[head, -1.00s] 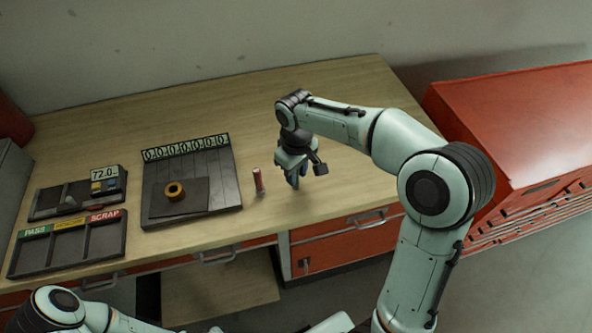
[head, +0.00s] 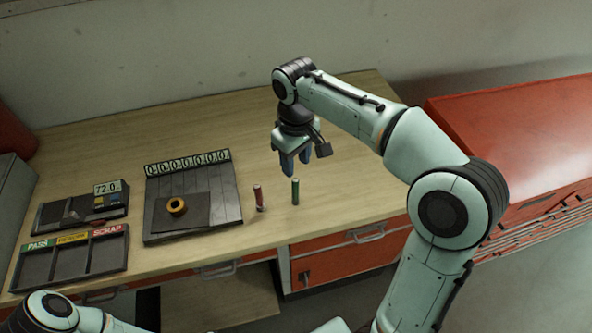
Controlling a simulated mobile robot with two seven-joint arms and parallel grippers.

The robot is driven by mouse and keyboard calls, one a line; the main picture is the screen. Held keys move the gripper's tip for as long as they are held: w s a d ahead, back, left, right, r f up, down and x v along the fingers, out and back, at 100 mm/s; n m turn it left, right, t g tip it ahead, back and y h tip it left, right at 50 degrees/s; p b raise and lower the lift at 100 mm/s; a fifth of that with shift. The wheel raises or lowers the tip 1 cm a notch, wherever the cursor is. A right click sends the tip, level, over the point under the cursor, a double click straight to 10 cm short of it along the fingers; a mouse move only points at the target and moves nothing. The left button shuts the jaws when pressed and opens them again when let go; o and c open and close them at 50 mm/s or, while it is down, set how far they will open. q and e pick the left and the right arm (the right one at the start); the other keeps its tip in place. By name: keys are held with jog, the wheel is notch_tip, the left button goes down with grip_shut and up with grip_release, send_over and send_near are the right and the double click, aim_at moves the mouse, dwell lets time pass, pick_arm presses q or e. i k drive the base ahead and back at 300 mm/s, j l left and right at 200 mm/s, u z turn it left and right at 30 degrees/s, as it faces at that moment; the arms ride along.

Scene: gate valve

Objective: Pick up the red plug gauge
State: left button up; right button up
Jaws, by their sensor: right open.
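The red plug gauge (head: 259,198) stands upright on the wooden workbench (head: 350,165), close to its front edge. A green plug gauge (head: 295,191) stands upright just to its right. My right gripper (head: 295,170) is open and empty, fingers pointing down, above the bench and over or behind the green gauge. It is up and to the right of the red gauge, apart from it. My left arm shows only at the lower left; its gripper is out of view.
Left of the gauges is a dark grooved plate (head: 222,200) with a brass ring (head: 176,205) on it. Further left are a PASS/SCRAP sorting tray (head: 70,262) and a small tray with a 72.0 display (head: 107,188). A red cabinet (head: 500,130) stands at the right. The bench behind is clear.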

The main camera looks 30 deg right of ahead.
aim_at(260, 205)
jog(key=k, duration=1)
